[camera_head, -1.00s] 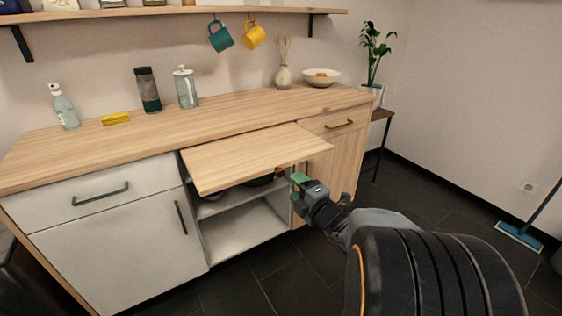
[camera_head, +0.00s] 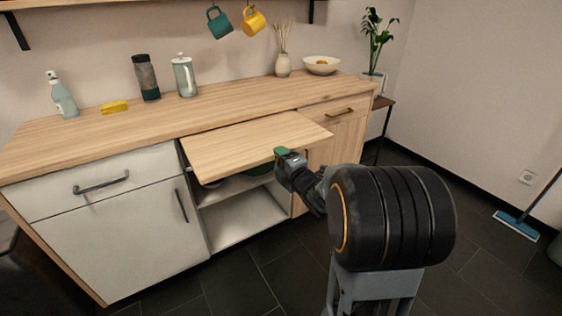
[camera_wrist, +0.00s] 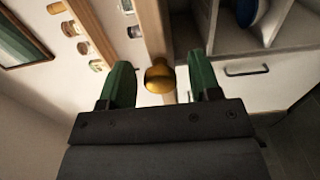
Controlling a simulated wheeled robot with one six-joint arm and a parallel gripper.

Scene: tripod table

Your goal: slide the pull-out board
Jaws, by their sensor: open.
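The pull-out board (camera_head: 245,146) is a pale wooden panel sticking out from under the countertop, above an open cabinet bay. In the wrist view its front edge (camera_wrist: 152,30) shows as an upright wooden strip with a round brass knob (camera_wrist: 160,77) on it. My gripper (camera_head: 284,153) is at the board's front edge, right of its middle. In the wrist view my gripper (camera_wrist: 162,82) is open, with one green finger on each side of the knob. Gaps show between the knob and both fingers. The knob is hidden in the head view.
The countertop (camera_head: 100,130) holds a spray bottle (camera_head: 61,95), yellow sponge (camera_head: 115,107), dark tumbler (camera_head: 147,77), glass jar (camera_head: 184,76), vase (camera_head: 283,65) and bowl (camera_head: 322,66). Below the board, the open bay (camera_head: 240,215) has shelves with dishes. The dark floor before the cabinet is clear.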

